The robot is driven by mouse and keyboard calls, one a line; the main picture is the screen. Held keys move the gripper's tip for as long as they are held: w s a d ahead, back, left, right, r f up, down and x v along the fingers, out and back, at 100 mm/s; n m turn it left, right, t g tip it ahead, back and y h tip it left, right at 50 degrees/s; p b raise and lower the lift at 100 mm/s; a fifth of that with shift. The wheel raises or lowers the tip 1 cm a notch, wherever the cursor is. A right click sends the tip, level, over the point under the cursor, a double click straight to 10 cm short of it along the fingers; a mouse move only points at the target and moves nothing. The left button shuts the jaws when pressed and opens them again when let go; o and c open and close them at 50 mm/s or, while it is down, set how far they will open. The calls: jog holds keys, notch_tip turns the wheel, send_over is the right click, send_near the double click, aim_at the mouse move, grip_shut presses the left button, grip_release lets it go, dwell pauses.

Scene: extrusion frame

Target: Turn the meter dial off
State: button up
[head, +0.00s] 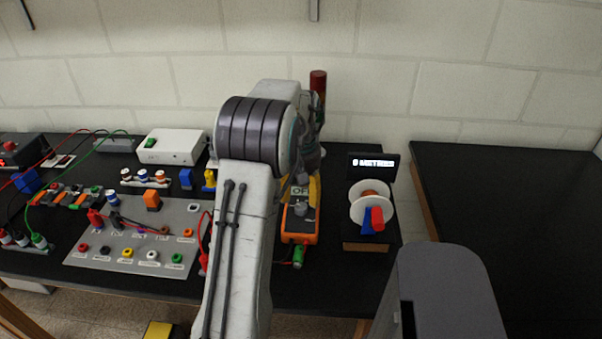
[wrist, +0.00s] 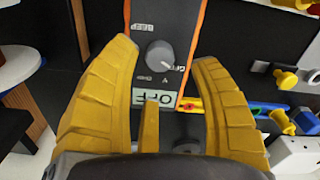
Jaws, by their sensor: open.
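The orange-edged meter (head: 297,238) lies on the black bench beside my arm in the head view, partly covered by the arm. Its grey dial (wrist: 160,54) is a round knob with a white mark toward its lower right in the wrist view. Small printed labels surround it, too small to read surely. A larger OFF label (wrist: 154,98) sits below the dial in that view. My gripper (wrist: 165,55) is open, its two yellow fingers on either side of the dial and apart from it in the picture. Contact or depth is unclear. In the head view my arm mostly hides the gripper.
A grey panel (head: 133,247) with coloured sockets and leads lies left. A white spool (head: 357,214) and a small lit display (head: 374,164) stand to the right. A green plug (head: 298,258) is near the meter's front end. The right-hand bench (head: 500,205) is clear.

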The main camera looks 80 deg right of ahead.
aim_at(301, 206)
notch_tip(301, 206, up, 8)
jog(key=shift+f, duration=0.2)
dwell(1.0)
